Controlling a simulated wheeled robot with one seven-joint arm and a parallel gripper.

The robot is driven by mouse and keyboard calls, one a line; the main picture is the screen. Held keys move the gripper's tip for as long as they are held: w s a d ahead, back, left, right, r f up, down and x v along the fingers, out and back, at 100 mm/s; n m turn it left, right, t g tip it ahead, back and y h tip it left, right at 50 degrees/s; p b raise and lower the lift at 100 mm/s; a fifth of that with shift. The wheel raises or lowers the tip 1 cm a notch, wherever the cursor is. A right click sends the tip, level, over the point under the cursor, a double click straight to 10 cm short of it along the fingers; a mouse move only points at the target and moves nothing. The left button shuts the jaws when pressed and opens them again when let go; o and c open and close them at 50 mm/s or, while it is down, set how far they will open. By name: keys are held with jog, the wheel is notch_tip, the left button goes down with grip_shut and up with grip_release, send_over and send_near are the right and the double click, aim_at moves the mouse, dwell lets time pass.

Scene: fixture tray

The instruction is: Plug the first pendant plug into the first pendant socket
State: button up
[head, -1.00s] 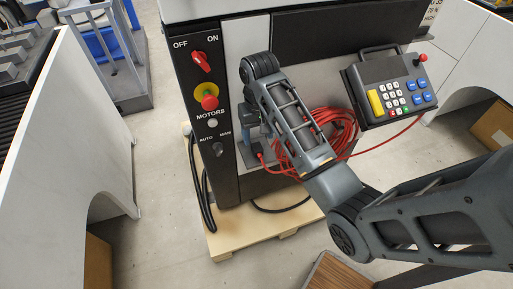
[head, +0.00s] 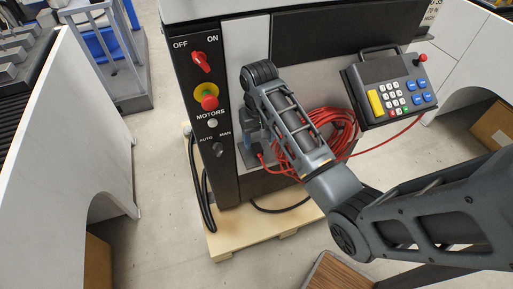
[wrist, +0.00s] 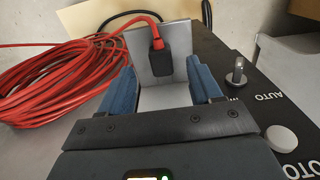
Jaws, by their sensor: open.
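In the wrist view the pendant plug (wrist: 158,60) is a small black block with a red cable leaving its far end. It stands against a light grey plate (wrist: 178,38), between or just beyond my fingertips, with gaps showing on both sides. My gripper (wrist: 161,76) has blue fingers, spread apart and holding nothing. In the head view my gripper (head: 251,132) is mostly hidden by my arm, in front of the cabinet's lower face. The red cable end (head: 262,158) shows just below it. I cannot make out a socket opening in either view.
A coiled red cable (wrist: 45,85) lies left of the gripper in the wrist view. A selector key (wrist: 237,72) sticks out close on the right. In the head view the pendant (head: 392,88) hangs at the cabinet's right, and a red knob (head: 201,62) is above left.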

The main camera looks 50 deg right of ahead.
aim_at(258, 147)
jog(key=shift+w+d+f, duration=0.15)
jog(key=shift+f, duration=1.15)
jog(key=shift+w+d+f, duration=0.1)
jog(key=shift+w+f, duration=0.05)
jog(key=shift+f, duration=1.1)
jog(key=shift+c, duration=0.3)
jog(key=c, duration=1)
jog(key=shift+r, duration=0.1)
